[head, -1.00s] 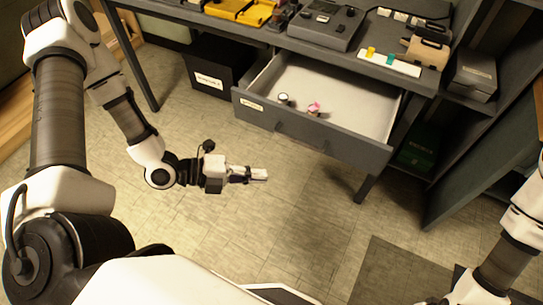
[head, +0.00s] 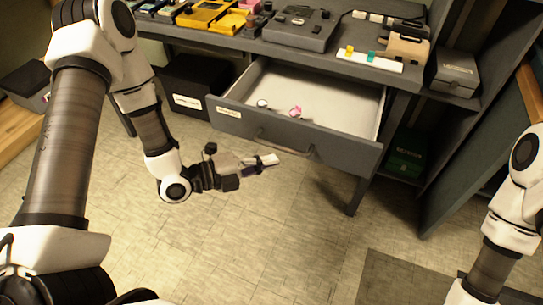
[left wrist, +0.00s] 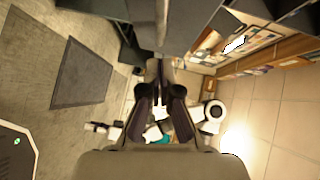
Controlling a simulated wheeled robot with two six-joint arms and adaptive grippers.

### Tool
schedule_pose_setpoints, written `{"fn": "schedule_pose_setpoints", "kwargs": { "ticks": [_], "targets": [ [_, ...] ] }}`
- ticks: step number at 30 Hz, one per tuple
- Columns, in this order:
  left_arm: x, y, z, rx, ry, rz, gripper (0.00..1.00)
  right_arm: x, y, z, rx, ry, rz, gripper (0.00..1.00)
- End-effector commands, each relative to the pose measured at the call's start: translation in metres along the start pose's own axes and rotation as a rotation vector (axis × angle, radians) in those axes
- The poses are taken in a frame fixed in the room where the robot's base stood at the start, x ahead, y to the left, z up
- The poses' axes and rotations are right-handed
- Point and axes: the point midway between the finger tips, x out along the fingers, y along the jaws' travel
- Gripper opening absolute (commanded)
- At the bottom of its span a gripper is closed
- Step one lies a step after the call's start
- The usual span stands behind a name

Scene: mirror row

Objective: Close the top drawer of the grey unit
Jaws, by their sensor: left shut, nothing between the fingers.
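The grey unit (head: 330,55) stands across the top of the head view. Its top drawer (head: 300,144) is pulled out, with a dark grey front, a bar handle and a pale interior. A small white-topped item (head: 263,103) and a pink item (head: 296,111) lie inside it. My left gripper (head: 272,160) is shut and empty, just in front of the drawer front near the handle; I cannot tell whether it touches. In the left wrist view its fingers (left wrist: 162,100) show beneath a grey surface. My right gripper is out of view; only part of the right arm shows.
Several devices, including a grey box with knobs (head: 297,28), stand on the unit's top. A black bin (head: 190,85) is below at left. A grey box (head: 455,72) sits on a shelf at right. The tiled floor in front is clear, with a dark mat (head: 405,280).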

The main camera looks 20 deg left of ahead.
Motion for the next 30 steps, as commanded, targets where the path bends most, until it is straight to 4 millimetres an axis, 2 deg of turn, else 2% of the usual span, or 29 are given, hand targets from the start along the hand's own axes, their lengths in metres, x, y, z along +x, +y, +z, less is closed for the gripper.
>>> {"fn": "schedule_pose_setpoints", "kwargs": {
  "ticks": [3,6,22,30],
  "targets": [
    [0.013,0.0,0.017,0.004,-0.004,-0.002,0.0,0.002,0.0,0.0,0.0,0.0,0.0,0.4],
    [0.02,-0.001,0.023,0.003,-0.004,-0.002,0.0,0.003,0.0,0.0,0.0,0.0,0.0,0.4],
    [0.025,-0.001,0.029,0.001,-0.004,-0.003,0.0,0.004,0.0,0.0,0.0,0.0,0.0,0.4],
    [0.048,-0.007,0.051,0.006,-0.004,-0.004,0.0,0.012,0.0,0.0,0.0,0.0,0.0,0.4]
  ]
}}
